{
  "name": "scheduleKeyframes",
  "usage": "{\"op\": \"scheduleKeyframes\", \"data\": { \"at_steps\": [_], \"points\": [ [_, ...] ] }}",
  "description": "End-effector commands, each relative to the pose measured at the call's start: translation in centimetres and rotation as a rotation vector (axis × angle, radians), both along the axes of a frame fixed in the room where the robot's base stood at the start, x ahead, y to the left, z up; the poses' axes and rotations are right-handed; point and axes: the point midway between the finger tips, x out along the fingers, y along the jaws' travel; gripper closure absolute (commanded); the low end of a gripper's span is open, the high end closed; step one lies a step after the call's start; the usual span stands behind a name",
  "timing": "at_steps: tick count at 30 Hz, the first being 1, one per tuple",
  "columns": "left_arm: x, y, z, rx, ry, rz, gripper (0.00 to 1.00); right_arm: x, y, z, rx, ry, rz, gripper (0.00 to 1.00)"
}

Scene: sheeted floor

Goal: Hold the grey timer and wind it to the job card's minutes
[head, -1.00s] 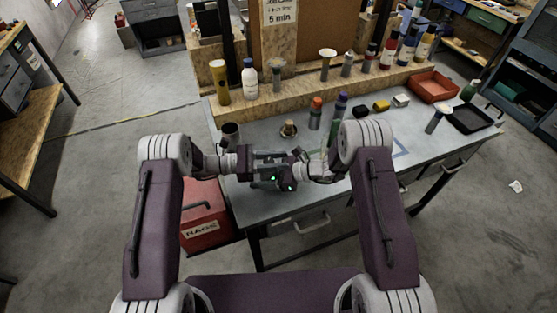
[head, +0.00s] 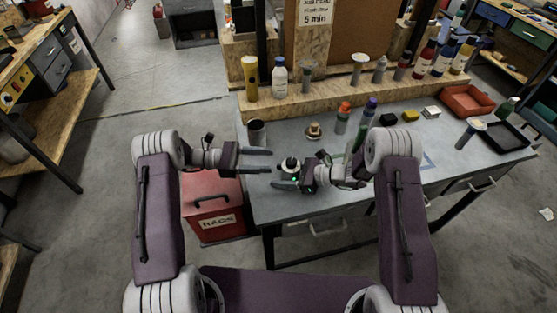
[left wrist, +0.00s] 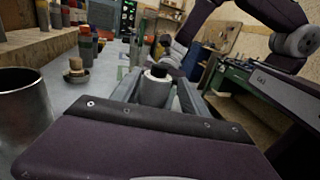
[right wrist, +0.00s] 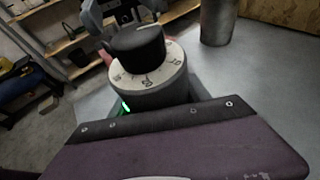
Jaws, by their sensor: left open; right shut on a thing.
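The grey timer (head: 290,167) is held above the near left part of the bench. It has a black knob (right wrist: 137,44) and a white dial ring (right wrist: 150,68) with dark numerals, partly visible in the right wrist view. My right gripper (head: 289,177) is shut on the timer's body. My left gripper (head: 271,161) is open and empty, just left of the timer, its fingers pointing at it. In the left wrist view the timer (left wrist: 154,90) shows between and beyond the open fingers. The job card (head: 316,14) on the back post reads 5 min.
A metal cup (head: 257,132) stands close behind my left gripper. A small brass-coloured item (head: 313,131) and bottles stand behind the timer. A red RAGS bin (head: 213,207) is on the floor at left. The bench's front edge is near.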

Motion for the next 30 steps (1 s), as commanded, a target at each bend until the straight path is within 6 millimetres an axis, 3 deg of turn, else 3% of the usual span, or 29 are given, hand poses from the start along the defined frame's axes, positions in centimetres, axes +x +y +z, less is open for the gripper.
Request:
{"op": "scheduleKeyframes", "data": {
  "at_steps": [11, 12, 14, 15, 25, 30],
  "points": [
    [0.0, 0.3, 0.0, 0.0, 0.001, 0.0, 0.48, 0.0, 0.0, 0.0, 0.0, 0.0, 0.0, 0.93],
    [0.0, 0.3, 0.0, 0.0, 0.001, 0.0, 0.48, 0.0, 0.0, 0.1, 0.001, -0.001, 0.0, 0.4],
    [0.0, 0.3, 0.0, 0.0, 0.001, 0.0, 0.48, 0.0, 0.0, 0.1, 0.001, -0.001, 0.0, 0.23],
    [0.0, 0.3, 0.0, 0.0, 0.0, 0.0, 0.48, 0.0, 0.0, 0.1, 0.001, -0.001, 0.0, 0.2],
    [0.0, 0.3, 0.0, 0.0, 0.0, 0.0, 0.48, 0.0, -0.4, 0.1, 0.0, 0.0, -0.001, 0.2],
    [0.0, 0.3, 0.0, 0.0, 0.0, 0.0, 0.48, -0.6, -3.5, 1.5, 0.0, -0.001, -0.006, 0.2]
  ]
}}
